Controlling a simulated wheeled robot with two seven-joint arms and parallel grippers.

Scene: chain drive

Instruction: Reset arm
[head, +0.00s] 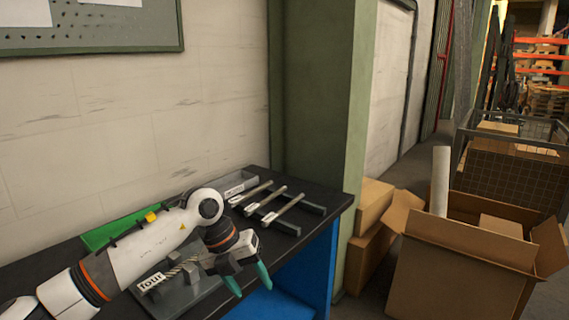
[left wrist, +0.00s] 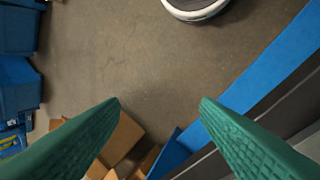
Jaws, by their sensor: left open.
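My left arm comes in from the left across the bench in the head view. My left gripper (head: 248,281) hangs past the bench's front edge with green fingers pointing down. The gripper is open and empty. My right gripper does not show in either view.
The dark bench (head: 335,203) with blue side panels (head: 312,275) holds a rack with metal rods (head: 282,205), a grey tray (head: 180,297) labelled "four" and a green tray (head: 100,238). An open cardboard box (head: 450,275) stands on the floor at right. A green pillar (head: 322,100) rises behind the bench.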

